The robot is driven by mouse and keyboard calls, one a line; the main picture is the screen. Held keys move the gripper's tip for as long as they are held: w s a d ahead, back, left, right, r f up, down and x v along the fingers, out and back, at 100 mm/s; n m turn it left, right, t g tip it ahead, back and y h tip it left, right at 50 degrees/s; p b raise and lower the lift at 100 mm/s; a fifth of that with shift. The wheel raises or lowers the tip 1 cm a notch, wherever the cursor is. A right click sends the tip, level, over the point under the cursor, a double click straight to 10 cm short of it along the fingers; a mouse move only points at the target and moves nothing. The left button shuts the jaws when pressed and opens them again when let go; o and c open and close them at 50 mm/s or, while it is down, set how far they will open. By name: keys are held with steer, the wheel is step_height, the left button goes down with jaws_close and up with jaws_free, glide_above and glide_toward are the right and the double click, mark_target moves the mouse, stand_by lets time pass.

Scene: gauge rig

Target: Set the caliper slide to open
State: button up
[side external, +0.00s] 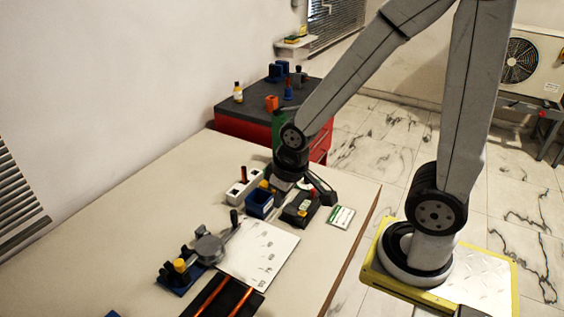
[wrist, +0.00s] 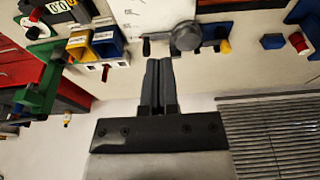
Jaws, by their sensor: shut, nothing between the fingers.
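No part in view is plainly marked as the caliper slide, so I cannot tell its setting. A gauge device with a grey round body (side external: 208,249) sits on the table, with a yellow knob (side external: 180,265) on a blue base at one end and a dark upright handle (side external: 234,217) at the other. Its round body also shows in the wrist view (wrist: 186,36), just beyond my fingertips. My gripper (wrist: 159,62) has its fingers together and empty, pointing towards the device. They look apart from it. In the side view my wrist hangs over the table's far right part and the fingertips are unclear.
A white printed sheet (side external: 258,250) lies beside the device. Black strips with orange lines (side external: 222,302) lie at the front. A blue box (side external: 260,204), a white socket block (side external: 243,187) and a small card (side external: 341,217) stand or lie near my wrist. The table's left part is clear.

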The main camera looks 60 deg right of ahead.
steer(key=o, duration=0.7)
steer(key=shift+w+d, duration=0.1)
steer(key=shift+d, duration=0.05)
steer(key=shift+o, duration=0.2)
steer(key=shift+w+d+f, duration=0.1)
steer(key=shift+w+d, duration=0.1)
steer(key=shift+d, duration=0.05)
steer(key=m+g, duration=0.3)
steer(key=m, duration=0.6)
glide_above(314, 190)
step_height(314, 190, down, 11)
steer(key=shift+r, duration=0.15)
steer(key=shift+w, duration=0.1)
steer(key=shift+f, duration=3.85)
